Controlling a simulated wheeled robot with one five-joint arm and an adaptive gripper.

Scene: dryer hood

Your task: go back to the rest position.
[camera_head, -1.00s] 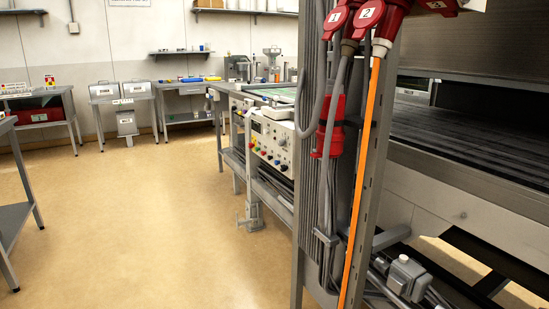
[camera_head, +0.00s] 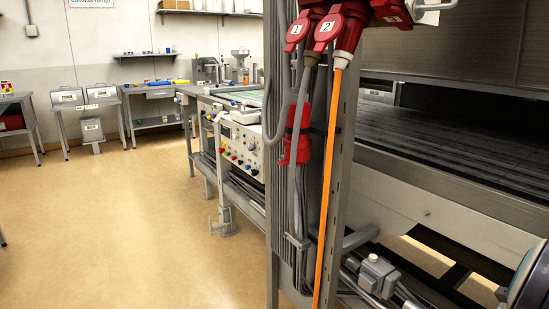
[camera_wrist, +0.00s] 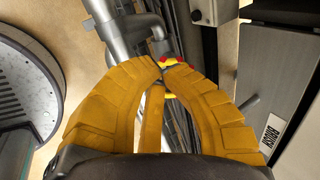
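My gripper (camera_wrist: 165,68) shows in the wrist view with thick orange-yellow fingers that arch inward from a dark palm. Their tips come close together near the upper middle, by a small red and yellow part (camera_wrist: 170,64). I cannot tell whether the fingers touch that part or only overlap it in the picture. Grey pipes (camera_wrist: 130,32) and a metal post lie behind the fingers. The gripper's fingers are not seen in the head view.
A metal post with red plugs (camera_head: 327,30) and an orange cable (camera_head: 328,180) stands close ahead. The dryer's dark conveyor (camera_head: 450,135) is to its right, a control panel (camera_head: 241,146) to its left. Grey boxes stand on a far table (camera_head: 83,105). Floor (camera_head: 110,230) at left is clear.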

